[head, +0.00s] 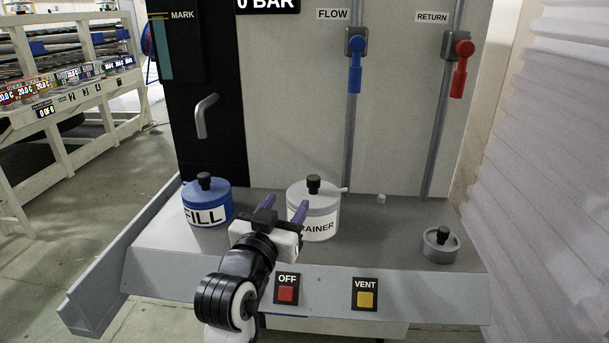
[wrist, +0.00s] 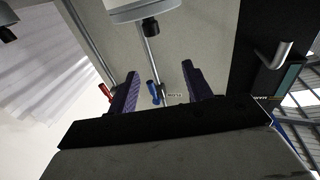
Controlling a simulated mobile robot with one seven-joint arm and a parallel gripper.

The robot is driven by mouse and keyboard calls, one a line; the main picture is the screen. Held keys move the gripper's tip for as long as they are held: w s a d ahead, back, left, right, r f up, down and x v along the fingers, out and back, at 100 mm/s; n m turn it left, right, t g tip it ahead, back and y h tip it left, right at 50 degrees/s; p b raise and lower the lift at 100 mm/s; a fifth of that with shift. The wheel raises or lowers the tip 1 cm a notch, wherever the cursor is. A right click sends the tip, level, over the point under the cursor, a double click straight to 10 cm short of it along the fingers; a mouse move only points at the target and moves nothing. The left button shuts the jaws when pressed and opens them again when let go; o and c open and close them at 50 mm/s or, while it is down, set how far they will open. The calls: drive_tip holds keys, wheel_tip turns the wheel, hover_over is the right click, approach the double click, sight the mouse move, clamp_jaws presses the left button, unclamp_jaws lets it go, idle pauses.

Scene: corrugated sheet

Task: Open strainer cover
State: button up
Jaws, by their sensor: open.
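The strainer (head: 321,226) is a white-grey pot with a partly covered label reading "RAINER". Its cover (head: 311,192) is on top and bears a black knob (head: 313,184). My gripper (head: 284,207) is open and empty in front of the pot's left side, with its right finger overlapping the pot in the head view. I see no contact with the knob. In the wrist view my purple fingers (wrist: 160,70) are spread apart. That view looks upside down, with the strainer cover (wrist: 140,12) and black knob (wrist: 151,26) at the top edge, beyond the fingers.
A blue FILL pot (head: 207,203) stands left of my gripper. A small grey lidded cup (head: 440,245) stands at right. OFF (head: 286,294) and VENT (head: 365,299) buttons are on the front edge. Blue (head: 355,66) and red (head: 461,66) valve handles are on the back panel.

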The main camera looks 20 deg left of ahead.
sight(311, 181)
drive_tip(key=shift+g+h, duration=0.3)
drive_tip(key=w+p, duration=0.1)
drive_tip(key=w, duration=0.3)
drive_tip(key=w+f+p, duration=0.1)
drive_tip(key=w, duration=0.4)
drive_tip(key=w+p, duration=0.1)
drive_tip(key=w, duration=0.4)
drive_tip(key=shift+w+d+f, duration=0.15)
drive_tip(key=shift+w, duration=0.1)
clamp_jaws()
